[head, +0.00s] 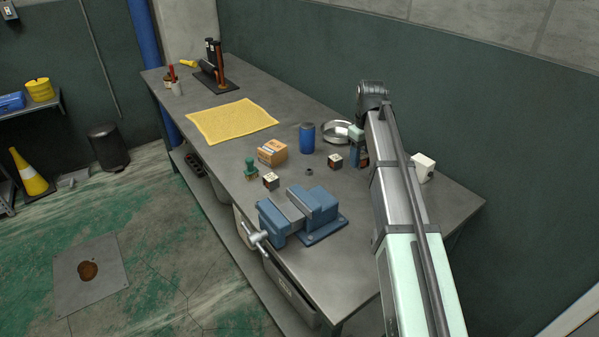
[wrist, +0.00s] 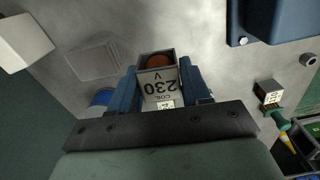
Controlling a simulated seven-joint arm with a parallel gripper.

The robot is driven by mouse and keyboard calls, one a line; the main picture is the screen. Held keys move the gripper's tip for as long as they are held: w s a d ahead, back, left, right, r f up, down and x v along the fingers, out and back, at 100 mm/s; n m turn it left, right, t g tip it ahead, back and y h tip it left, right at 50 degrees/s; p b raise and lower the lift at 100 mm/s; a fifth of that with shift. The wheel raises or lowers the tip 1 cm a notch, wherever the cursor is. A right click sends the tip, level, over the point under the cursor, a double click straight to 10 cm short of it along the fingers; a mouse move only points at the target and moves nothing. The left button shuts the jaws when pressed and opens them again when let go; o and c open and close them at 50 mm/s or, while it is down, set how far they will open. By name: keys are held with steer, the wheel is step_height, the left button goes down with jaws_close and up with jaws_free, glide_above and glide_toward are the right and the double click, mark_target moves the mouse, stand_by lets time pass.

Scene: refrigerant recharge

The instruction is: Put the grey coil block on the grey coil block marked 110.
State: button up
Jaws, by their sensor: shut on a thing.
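My gripper (wrist: 160,88) is shut on a grey coil block (wrist: 158,80), which has a white label reading COIL 230 V and a reddish-brown round end. In the head view my gripper (head: 357,152) is above the right part of the bench, and the held block is hard to make out. One small block with a white label (head: 335,161) stands just left of my gripper. Another (head: 270,181) stands near the vise and also shows in the wrist view (wrist: 268,93). Their markings are too small to read, so I cannot tell which is marked 110.
A blue vise (head: 300,212) stands at the front of the bench, with a small dark ring (head: 309,172) behind it. An orange box (head: 272,152), a green-handled item (head: 250,170), a blue can (head: 307,138) and a round metal dish (head: 336,131) surround the blocks. A white block (head: 424,167) is right.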

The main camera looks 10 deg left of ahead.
steer(key=s+a+r+n, duration=0.1)
steer(key=s+a+n, duration=0.1)
steer(key=a, duration=0.9)
steer(key=s+a+r+n, duration=0.1)
steer(key=s+a+r, duration=0.1)
steer(key=a, duration=1)
steer(key=m, duration=0.2)
glide_above(271, 177)
steer(key=shift+f, duration=4.4)
steer(key=o, duration=1.2)
steer(key=shift+f, duration=0.15)
steer(key=shift+c, duration=0.2)
step_height(271, 177, up, 12)
